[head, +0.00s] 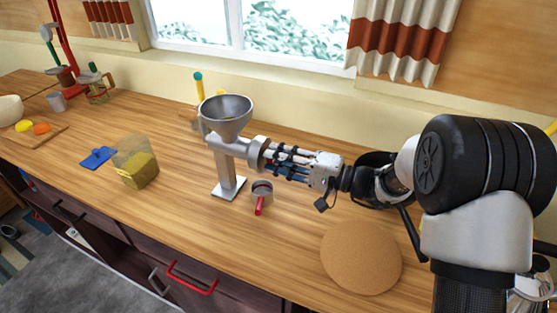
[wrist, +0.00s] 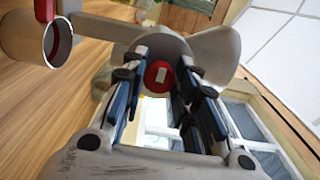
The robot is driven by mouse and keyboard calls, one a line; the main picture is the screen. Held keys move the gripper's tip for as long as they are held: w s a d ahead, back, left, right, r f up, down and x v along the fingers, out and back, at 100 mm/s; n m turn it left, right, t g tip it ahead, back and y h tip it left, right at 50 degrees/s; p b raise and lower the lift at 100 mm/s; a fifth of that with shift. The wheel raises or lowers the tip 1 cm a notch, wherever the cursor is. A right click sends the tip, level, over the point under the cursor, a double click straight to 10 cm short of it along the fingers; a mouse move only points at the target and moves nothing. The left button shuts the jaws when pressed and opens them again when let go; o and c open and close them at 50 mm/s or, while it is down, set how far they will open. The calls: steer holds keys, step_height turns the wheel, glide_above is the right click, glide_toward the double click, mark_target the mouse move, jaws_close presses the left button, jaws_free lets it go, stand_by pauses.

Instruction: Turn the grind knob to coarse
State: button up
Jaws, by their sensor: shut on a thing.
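The metal grinder (head: 226,165) stands on the wooden counter, with a wide funnel hopper (head: 227,112) on top and a short barrel on its right side. My gripper (head: 270,157) reaches in from the right at the barrel's end. In the wrist view, the grind knob (wrist: 158,73) shows a red round centre with a pale mark, between the two fingers of my gripper (wrist: 160,68). The fingers are shut on the knob. They hide part of its rim, and I cannot read any coarse or fine marking.
A grey cup-like piece with a red handle (head: 261,193) is just below my gripper; it also shows in the wrist view (wrist: 28,38). A round cork mat (head: 361,257) lies front right. A clear container (head: 137,165) and blue lid (head: 97,157) are left.

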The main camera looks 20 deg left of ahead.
steer(key=o, duration=1)
steer(key=shift+o, duration=0.2)
steer(key=shift+d, duration=0.1)
steer(key=s+d, duration=0.1)
steer(key=d, duration=1.1)
steer(key=shift+a, duration=0.1)
